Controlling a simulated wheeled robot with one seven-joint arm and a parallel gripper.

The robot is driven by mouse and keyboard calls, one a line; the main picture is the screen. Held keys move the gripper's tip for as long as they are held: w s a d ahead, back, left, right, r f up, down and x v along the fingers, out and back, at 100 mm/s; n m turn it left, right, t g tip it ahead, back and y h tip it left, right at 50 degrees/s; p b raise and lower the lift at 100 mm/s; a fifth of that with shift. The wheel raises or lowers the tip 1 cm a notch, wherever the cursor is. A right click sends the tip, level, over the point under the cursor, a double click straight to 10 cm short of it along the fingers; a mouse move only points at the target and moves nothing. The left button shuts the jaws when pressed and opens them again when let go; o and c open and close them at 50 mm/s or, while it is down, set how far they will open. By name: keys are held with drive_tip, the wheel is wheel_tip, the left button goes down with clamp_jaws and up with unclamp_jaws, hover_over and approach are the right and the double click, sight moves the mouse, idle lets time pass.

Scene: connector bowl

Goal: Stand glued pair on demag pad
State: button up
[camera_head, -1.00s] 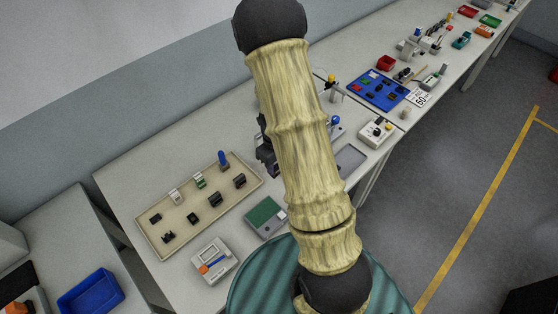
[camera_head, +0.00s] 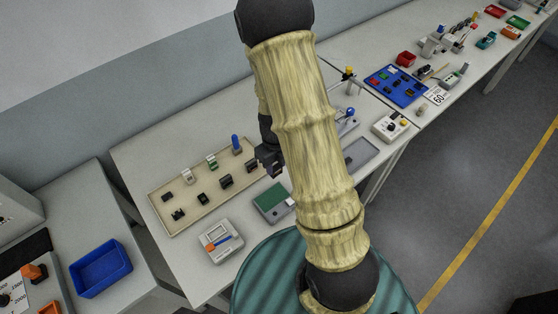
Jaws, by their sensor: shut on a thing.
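My gripper (camera_head: 268,160) is dark and partly hidden behind my pale arm, just above the right end of a beige tray (camera_head: 160,214). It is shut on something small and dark. I cannot make out the held thing's shape or whether it is the glued pair. A flat grey unit with a green pad (camera_head: 272,200) lies on the bench below and close to my gripper. I cannot tell for certain which device is the demag pad. A grey box with orange and blue marks (camera_head: 220,242) lies left of the green pad.
The tray holds several small black connectors, pale and green pieces, and an upright blue part (camera_head: 237,144). A blue bin (camera_head: 101,268) is on the left bench. A blue board (camera_head: 397,86) and a white box (camera_head: 390,127) are farther right. Bare bench lies left of the tray.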

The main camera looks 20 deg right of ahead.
drive_tip(key=shift+s+a, duration=0.65)
drive_tip(key=shift+a, duration=0.25)
drive_tip(key=b, duration=0.5)
approach(273, 197)
drive_tip(key=shift+w+a+f+b, duration=0.1)
drive_tip(key=shift+w+f+b, duration=0.1)
drive_tip(key=shift+f+b, duration=1.15)
drive_tip(key=shift+a+f+b, duration=0.2)
drive_tip(key=shift+f+b, duration=0.25)
drive_tip(key=shift+s+f, duration=0.1)
drive_tip(key=shift+s, duration=0.05)
drive_tip(key=shift+d+f, duration=0.15)
drive_tip(key=shift+d, duration=0.1)
drive_tip(key=shift+s, duration=0.1)
